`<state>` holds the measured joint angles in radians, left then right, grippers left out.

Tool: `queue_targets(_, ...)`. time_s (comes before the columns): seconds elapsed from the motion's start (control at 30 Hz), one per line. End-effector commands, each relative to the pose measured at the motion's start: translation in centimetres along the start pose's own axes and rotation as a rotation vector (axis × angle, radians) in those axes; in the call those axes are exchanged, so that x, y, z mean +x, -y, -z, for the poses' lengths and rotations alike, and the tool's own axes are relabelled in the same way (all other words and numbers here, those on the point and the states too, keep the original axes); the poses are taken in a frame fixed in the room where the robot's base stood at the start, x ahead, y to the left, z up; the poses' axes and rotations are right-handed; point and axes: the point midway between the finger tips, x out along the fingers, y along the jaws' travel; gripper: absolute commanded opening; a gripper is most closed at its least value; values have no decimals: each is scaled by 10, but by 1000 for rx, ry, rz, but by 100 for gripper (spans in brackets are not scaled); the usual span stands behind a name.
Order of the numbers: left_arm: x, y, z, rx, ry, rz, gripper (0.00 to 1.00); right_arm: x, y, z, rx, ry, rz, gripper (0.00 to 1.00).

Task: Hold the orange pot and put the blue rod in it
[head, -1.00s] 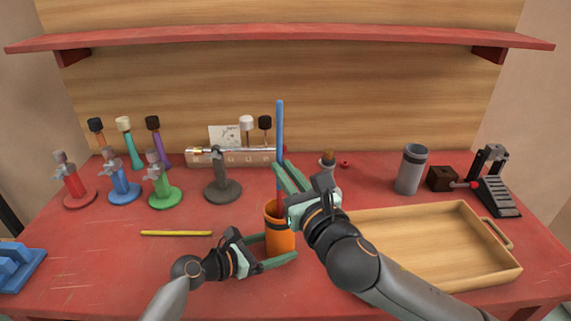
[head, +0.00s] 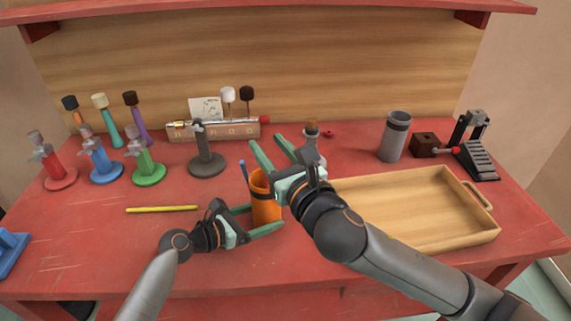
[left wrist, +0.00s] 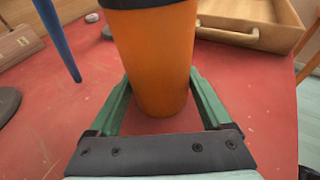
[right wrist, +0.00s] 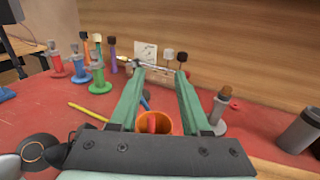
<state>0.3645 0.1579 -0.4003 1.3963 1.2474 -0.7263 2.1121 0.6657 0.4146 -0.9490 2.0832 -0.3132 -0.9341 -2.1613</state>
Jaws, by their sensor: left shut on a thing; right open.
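The orange pot (head: 265,203) stands upright on the red table, between the fingers of my left gripper (head: 267,219). That gripper is shut on its lower part; the left wrist view shows a finger on each side of the pot (left wrist: 153,60). The blue rod (head: 244,171) is strongly tilted, its blue part outside the pot at the far left; it also shows in the left wrist view (left wrist: 58,40). A red part (right wrist: 152,122) shows inside the pot's mouth in the right wrist view. My right gripper (head: 269,146) is open and empty above and beyond the pot.
A wooden tray (head: 455,240) lies right of the pot. A yellow stick (head: 162,209) lies to the left. A grey cup (head: 394,138) stands at the back right.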

Motion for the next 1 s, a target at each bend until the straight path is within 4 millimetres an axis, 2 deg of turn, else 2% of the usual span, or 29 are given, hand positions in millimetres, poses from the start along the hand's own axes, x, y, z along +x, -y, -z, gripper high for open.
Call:
queue_targets(0.4, 0, 0, 0, 0, -1, -1, 52, -78, 0, 2, 0, -5, -1, 47)
queue_targets(0.53, 0, 0, 0, 0, -1, 0, 52, -97, 0, 2, 0, -6, 0, 47)
queue_targets(0.7, 0, 0, 0, 0, -1, 0, 52, -109, 0, 2, 1, -7, 1, 47)
queue_targets(1.0, 0, 0, 1, 0, -1, 0, 52, -110, 0, 2, 0, -6, 1, 47)
